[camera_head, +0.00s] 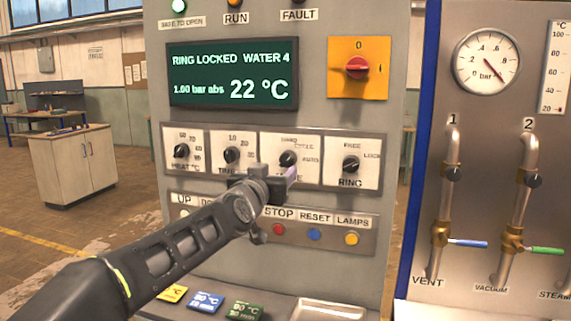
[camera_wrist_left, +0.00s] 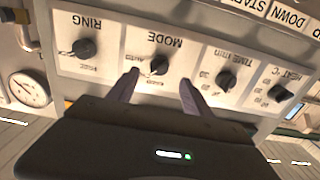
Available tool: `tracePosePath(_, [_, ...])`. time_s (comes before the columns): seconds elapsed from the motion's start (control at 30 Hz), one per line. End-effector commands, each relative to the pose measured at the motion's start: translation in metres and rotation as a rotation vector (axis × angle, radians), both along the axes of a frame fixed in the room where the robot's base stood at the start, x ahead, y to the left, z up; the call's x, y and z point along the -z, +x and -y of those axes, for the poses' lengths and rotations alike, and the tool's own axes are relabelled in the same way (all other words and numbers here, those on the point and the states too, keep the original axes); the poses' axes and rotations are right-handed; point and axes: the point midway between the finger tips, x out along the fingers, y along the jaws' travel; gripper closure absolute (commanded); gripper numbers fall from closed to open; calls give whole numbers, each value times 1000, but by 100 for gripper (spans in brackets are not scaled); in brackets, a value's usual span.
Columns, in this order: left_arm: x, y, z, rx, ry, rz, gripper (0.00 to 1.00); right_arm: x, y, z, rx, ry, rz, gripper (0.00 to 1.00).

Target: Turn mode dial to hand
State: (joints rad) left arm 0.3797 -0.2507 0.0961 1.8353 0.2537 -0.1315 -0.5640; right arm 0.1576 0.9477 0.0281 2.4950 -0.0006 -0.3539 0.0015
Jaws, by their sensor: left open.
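The mode dial (camera_head: 288,158) is a black knob on a white plate in the dial row, with HAND, CYCLE and AUTO marks partly hidden by my gripper. Its pointer direction is too small to tell surely. In the left wrist view, the mode dial (camera_wrist_left: 157,66) appears upside down, just beyond my fingertips. My left gripper (camera_head: 285,174) is in front of the panel, just below the mode dial. In the wrist view, my left gripper (camera_wrist_left: 160,80) is open, with its two fingers apart and nothing between them. My right gripper is not in view.
The heat dial (camera_head: 181,150) and time dial (camera_head: 231,155) are left of the mode dial; the ring dial (camera_head: 350,164) is to the right. Push buttons (camera_head: 314,234) sit below. A display (camera_head: 233,75) and a red switch (camera_head: 357,68) are above. Pipes with valves (camera_head: 453,174) stand right.

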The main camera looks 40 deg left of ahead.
Motion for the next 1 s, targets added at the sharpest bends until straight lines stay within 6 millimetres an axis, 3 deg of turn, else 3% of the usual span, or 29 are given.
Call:
tracePosePath(0.6, [0, 69, -24, 0, -1, -1, 42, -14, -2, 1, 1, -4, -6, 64])
tracePosePath(0.93, [0, 73, -25, 0, -1, 0, 42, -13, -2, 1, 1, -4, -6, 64])
tracePosePath(1.0, [0, 73, -25, 0, -1, 0, 47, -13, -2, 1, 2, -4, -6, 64])
